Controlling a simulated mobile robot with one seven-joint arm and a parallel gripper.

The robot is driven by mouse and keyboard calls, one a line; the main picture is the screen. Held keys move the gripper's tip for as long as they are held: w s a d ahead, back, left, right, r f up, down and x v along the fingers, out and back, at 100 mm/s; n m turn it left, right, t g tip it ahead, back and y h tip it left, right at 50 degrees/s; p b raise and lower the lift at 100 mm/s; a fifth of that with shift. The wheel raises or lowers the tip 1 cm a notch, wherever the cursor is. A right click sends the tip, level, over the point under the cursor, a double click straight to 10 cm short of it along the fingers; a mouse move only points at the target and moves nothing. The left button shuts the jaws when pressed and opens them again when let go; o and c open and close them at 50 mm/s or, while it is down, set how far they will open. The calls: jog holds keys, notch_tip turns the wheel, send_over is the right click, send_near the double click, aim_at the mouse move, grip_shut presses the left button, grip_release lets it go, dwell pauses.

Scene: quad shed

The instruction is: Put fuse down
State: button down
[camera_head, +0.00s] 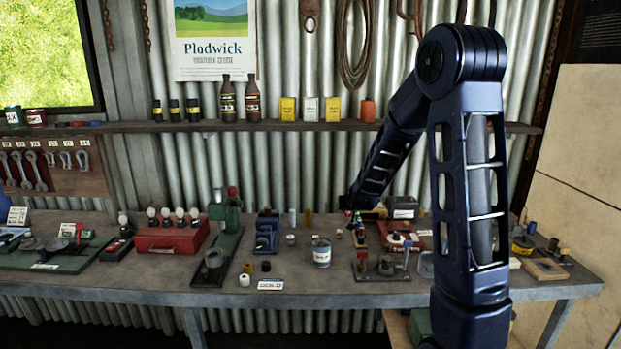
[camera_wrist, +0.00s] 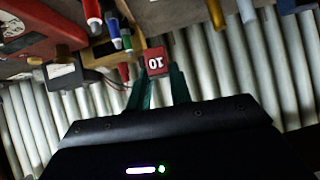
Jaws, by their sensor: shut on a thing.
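My gripper (camera_wrist: 158,76) shows in the wrist view with two green fingers closed on a red fuse (camera_wrist: 156,60) marked "10". The fuse is held at the fingertips, and the bench edge and corrugated wall lie behind it. A wooden holder (camera_wrist: 104,50) is left of the fuse in the wrist view, with blue, green and red pieces near it. I cannot tell whether the fuse touches anything. In the head view my arm reaches to the back of the bench, and its end is small near some coloured pieces (camera_head: 358,226); the fuse is not clear there.
A red case (camera_wrist: 35,32) and a black box with a cable (camera_wrist: 64,76) are close by in the wrist view. In the head view a grey tin (camera_head: 321,253), a red toolbox (camera_head: 170,238) and a green machine (camera_head: 218,250) crowd the bench (camera_head: 330,288).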

jog(key=shift+t+h, duration=0.6)
jog(key=shift+t, duration=0.1)
jog(key=w+f, duration=0.1)
jog(key=f, duration=0.1)
jog(key=w+a+f, duration=0.1)
jog(key=w+f, duration=0.1)
jog(key=f, duration=0.1)
jog(key=w+a+f, duration=0.1)
jog(key=w+f, duration=0.1)
jog(key=f, duration=0.1)
jog(key=shift+a+f, duration=0.1)
jog(key=shift+a, duration=0.15)
jog(key=x, duration=0.9)
jog(key=shift+w+f, duration=0.1)
jog(key=shift+w, duration=0.65)
notch_tip(320, 180, up, 13)
jog(key=shift+s+f, duration=0.1)
